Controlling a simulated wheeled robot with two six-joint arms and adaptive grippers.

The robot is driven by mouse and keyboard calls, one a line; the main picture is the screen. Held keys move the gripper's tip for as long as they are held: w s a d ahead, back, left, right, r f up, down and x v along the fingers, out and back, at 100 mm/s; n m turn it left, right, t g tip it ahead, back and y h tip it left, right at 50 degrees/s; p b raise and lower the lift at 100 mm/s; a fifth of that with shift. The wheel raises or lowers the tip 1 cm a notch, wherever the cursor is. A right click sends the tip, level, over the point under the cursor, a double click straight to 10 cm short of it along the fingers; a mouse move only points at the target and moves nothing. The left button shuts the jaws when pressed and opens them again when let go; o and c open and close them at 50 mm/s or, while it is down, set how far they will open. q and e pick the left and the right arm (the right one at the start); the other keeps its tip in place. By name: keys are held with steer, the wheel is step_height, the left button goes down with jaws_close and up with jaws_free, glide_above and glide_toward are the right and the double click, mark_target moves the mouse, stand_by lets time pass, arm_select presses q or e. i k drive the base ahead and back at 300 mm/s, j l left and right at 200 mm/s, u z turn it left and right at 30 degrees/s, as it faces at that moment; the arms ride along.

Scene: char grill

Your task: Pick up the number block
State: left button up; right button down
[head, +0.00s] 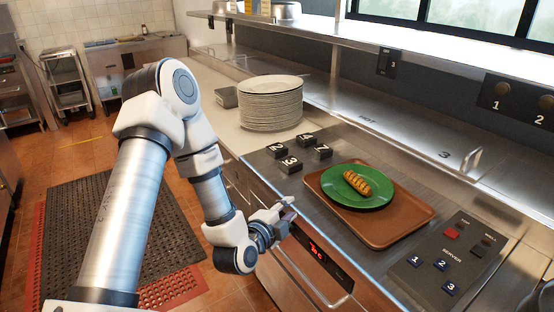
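Several black number blocks with white digits sit in a cluster on the steel counter, left of the tray. They read 2 (277,151), 3 (290,164), 7 (322,151) and, at the back, what looks like 4 (306,140). My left gripper (288,207) is in front of and below the cluster, near the counter's front edge and apart from the blocks. It is small and seen from the side, so whether its fingers are open or shut is unclear. No block shows in it. My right gripper is not in view.
A brown tray (412,217) holds a green plate (345,191) with a grilled, striped food item (357,183). A tall stack of white plates (270,105) stands behind the blocks. A button panel (449,262) is at right. A handle (312,283) juts from the counter front.

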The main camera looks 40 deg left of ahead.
mark_target(321, 151)
steer(key=u, duration=0.95)
